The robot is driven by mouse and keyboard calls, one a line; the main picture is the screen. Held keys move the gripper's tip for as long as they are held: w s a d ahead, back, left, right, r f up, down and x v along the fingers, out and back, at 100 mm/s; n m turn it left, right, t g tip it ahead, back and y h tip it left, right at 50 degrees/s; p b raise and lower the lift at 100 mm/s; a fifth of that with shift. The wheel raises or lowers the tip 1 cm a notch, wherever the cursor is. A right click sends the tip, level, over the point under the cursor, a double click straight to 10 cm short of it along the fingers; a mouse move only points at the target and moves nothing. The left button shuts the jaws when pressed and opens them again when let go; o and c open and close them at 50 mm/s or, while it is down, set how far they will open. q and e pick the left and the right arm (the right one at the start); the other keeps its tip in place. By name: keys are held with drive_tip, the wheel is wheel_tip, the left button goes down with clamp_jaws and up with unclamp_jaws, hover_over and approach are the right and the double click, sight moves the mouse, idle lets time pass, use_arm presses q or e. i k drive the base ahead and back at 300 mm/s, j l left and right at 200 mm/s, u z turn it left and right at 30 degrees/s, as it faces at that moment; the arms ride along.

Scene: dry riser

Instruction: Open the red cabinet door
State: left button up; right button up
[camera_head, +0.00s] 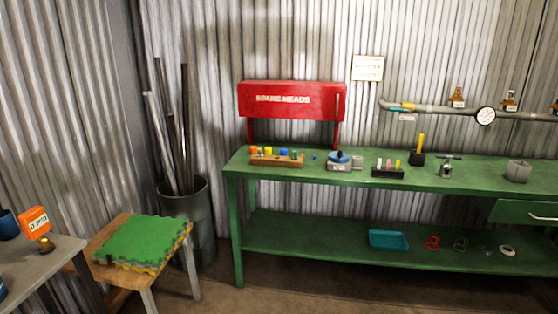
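The red cabinet (292,86) is a wide, low box labelled "SPARE HEADS". It stands on red legs at the back left of the green workbench (235,168), against the corrugated wall. Its front door (280,109) looks shut, and its inside is hidden. A thin upright bar that looks like a handle (337,107) is at the right end of the front. Neither of my grippers is in view.
A wooden rack (277,162) and a blue device (339,157) stand on the bench below the cabinet. A bin with pipes (185,215), a stool with green mats (144,240) and a grey table (40,262) are at left. Floor before the bench is clear.

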sight(270, 99)
drive_tip(key=i+l+u, duration=0.15)
drive_tip(key=i+l, duration=0.5)
drive_tip(key=l, duration=0.15)
